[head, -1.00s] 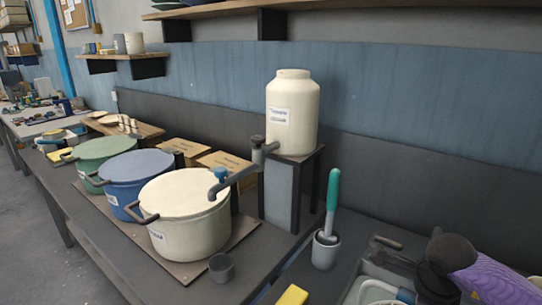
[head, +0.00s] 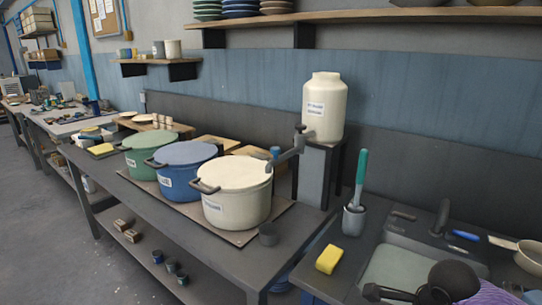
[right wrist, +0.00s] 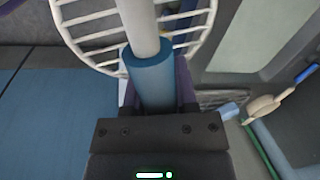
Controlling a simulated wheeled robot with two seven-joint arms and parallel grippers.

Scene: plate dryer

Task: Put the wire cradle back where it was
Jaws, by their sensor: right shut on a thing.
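The wire cradle (right wrist: 138,28) is white, with a round wire grid, a white rod and a thick blue grip. It shows at the top of the right wrist view. My right gripper (right wrist: 156,92) is shut around the blue grip, and the grid lies beyond it, partly hidden by the rod. The cradle is out of the head view, where only part of my right arm shows at the lower right. My left gripper is in neither view.
A sink (head: 405,268) is at the lower right, with a yellow sponge (head: 328,259) and a grey cup (head: 354,220) holding a green-handled brush nearby. Cream (head: 237,207), blue (head: 182,182) and green (head: 139,163) pots line the bench. Plates stack on the upper shelf (head: 380,17).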

